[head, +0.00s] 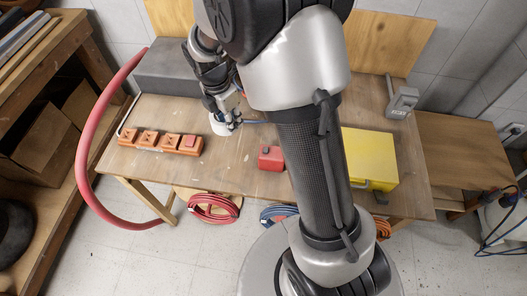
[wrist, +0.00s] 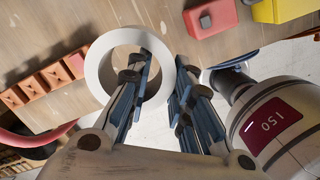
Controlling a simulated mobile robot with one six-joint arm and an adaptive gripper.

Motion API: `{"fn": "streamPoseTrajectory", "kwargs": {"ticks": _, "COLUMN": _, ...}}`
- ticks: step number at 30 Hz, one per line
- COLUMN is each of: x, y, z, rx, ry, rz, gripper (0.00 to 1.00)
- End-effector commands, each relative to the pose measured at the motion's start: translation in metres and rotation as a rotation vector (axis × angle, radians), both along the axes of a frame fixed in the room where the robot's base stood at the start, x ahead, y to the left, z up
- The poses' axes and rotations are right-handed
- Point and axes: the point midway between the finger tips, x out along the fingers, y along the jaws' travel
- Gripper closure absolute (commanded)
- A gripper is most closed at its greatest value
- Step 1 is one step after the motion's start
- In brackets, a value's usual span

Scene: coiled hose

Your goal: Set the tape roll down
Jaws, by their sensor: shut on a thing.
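The tape roll is a white ring (wrist: 100,72), seen nearly face-on in the wrist view. My gripper (wrist: 163,78) is shut on its right wall, with one finger through the hole and the other outside. In the head view the tape roll (head: 218,127) shows small and white over the left-middle of the wooden table (head: 230,170), by my gripper (head: 236,122). I cannot tell whether the roll touches the tabletop.
An orange row of blocks with sockets (head: 160,142) lies to the left. A red box (head: 271,158) and a yellow box (head: 370,158) stand to the right. A grey case (head: 178,68) is behind. A red hose (head: 85,150) arcs past the left edge. Bare tabletop lies between roll and red box.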

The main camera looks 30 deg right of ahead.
Motion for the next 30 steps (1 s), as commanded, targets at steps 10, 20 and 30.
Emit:
{"fn": "streamPoseTrajectory", "kwargs": {"ticks": 10, "x": 0.009, "y": -0.001, "z": 0.002, "rx": 0.0, "ry": 0.001, "rz": 0.398, "gripper": 1.0}}
{"fn": "streamPoseTrajectory", "kwargs": {"ticks": 20, "x": 0.008, "y": -0.001, "z": -0.067, "rx": 0.002, "ry": 0.007, "rz": 0.423, "gripper": 1.0}}
{"fn": "streamPoseTrajectory", "kwargs": {"ticks": 30, "x": 0.009, "y": -0.001, "z": -0.145, "rx": 0.0, "ry": 0.004, "rz": 0.422, "gripper": 1.0}}
